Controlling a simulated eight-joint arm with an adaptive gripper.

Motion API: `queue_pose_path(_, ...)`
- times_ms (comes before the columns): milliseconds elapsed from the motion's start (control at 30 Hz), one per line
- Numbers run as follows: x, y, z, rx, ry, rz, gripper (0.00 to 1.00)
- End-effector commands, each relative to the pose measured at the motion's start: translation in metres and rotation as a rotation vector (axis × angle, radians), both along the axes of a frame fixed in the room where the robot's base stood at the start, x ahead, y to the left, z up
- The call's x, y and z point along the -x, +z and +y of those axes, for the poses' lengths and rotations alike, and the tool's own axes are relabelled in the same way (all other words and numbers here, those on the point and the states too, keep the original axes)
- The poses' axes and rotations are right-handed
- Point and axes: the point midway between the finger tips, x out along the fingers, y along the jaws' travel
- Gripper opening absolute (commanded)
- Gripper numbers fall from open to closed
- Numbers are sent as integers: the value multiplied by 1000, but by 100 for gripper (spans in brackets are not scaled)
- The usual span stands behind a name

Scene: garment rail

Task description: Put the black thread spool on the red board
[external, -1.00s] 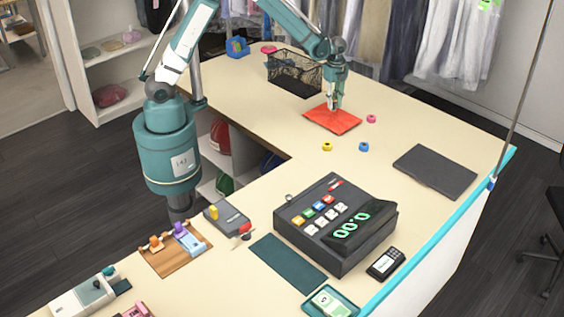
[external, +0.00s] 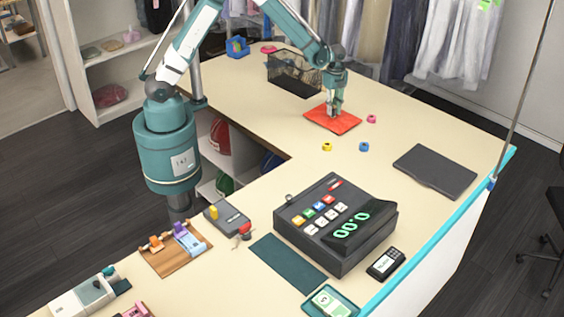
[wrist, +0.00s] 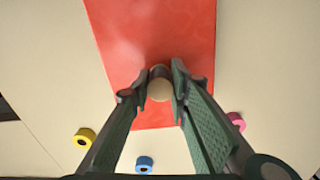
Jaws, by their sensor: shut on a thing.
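The red board (external: 332,119) lies flat on the cream counter, and it fills the upper middle of the wrist view (wrist: 150,35). My gripper (external: 335,112) is over the board, pointing down. In the wrist view my gripper (wrist: 160,92) is shut on the black thread spool (wrist: 159,72), which shows a round beige end and a little dark body between the fingertips. The spool is over the red surface; I cannot tell whether it touches the board. In the external view the fingers mostly hide it.
A yellow spool (external: 327,146), a blue spool (external: 364,147) and a pink spool (external: 371,119) stand beside the board. A black wire basket (external: 294,75) is behind it. A dark flat pad (external: 434,172) lies to the right, and a cash register (external: 335,222) is in front.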

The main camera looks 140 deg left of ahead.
Motion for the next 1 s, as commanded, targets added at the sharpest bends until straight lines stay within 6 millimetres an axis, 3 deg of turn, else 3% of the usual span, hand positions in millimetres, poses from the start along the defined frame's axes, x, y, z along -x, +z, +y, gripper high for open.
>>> queue_pose_path(167,0,-4,0,0,0,0,11)
queue_pose_path(200,0,-4,0,0,0,0,20)
queue_pose_path(300,0,-3,0,0,0,0,33)
queue_pose_path(767,0,-1,0,0,0,0,34)
queue_pose_path(1000,0,12,0,0,0,0,34)
